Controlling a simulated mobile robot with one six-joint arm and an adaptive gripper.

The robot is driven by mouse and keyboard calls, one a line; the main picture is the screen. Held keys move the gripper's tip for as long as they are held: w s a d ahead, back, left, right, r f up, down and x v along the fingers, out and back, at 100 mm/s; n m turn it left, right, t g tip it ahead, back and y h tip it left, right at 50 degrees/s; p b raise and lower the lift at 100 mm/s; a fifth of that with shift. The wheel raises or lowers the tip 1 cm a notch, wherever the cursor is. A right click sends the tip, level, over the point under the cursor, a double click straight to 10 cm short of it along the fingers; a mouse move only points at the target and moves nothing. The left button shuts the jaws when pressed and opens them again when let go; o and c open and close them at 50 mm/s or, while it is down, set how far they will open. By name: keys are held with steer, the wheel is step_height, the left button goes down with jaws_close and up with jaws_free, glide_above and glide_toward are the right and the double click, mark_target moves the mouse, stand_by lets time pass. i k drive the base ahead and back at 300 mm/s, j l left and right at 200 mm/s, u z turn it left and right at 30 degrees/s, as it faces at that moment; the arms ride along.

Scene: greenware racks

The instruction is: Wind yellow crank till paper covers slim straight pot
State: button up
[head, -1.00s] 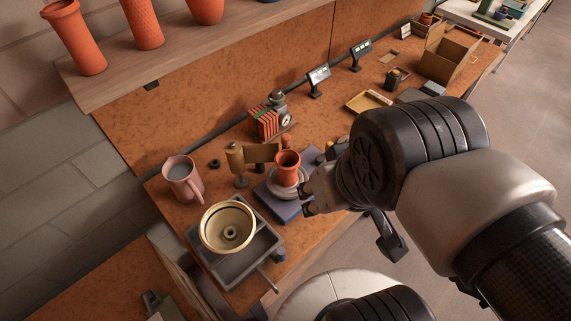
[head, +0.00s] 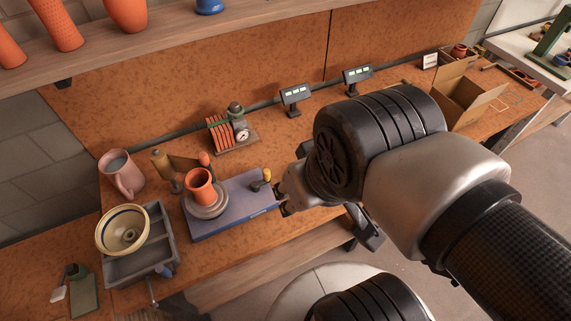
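The slim straight orange pot (head: 199,190) stands upright on a round grey turntable (head: 207,212) on a blue-grey base (head: 236,212). The yellow crank (head: 266,175) rises at the right end of the base. Brown paper (head: 183,166) stretches from a roll post (head: 159,163) behind the pot; the pot's front is bare. An orange knob (head: 204,158) shows behind the pot. My gripper (head: 281,201) is just right of the base, close to the crank but seemingly apart from it. Its dark fingertips look spread, with nothing between them; the arm hides part of it.
A pink mug (head: 121,174) and a grey tray (head: 158,252) with a cream bowl (head: 124,231) stand left. A gauge device (head: 241,134) and small displays (head: 295,95) line the back. A cardboard box (head: 462,104) is far right. A shelf (head: 190,45) with orange pots overhangs the bench.

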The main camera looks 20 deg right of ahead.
mark_target(255, 186)
steer(key=l+u, duration=0.1)
steer(key=l, duration=0.15)
steer(key=i+l, duration=0.1)
steer(key=i+l+u, duration=0.1)
steer(key=u, duration=0.25)
steer(key=l+u, duration=0.25)
steer(key=u, duration=0.15)
steer(key=i+l+u, duration=0.1)
steer(key=l+u, duration=0.25)
steer(key=j+u, duration=0.1)
steer(key=u, duration=0.45)
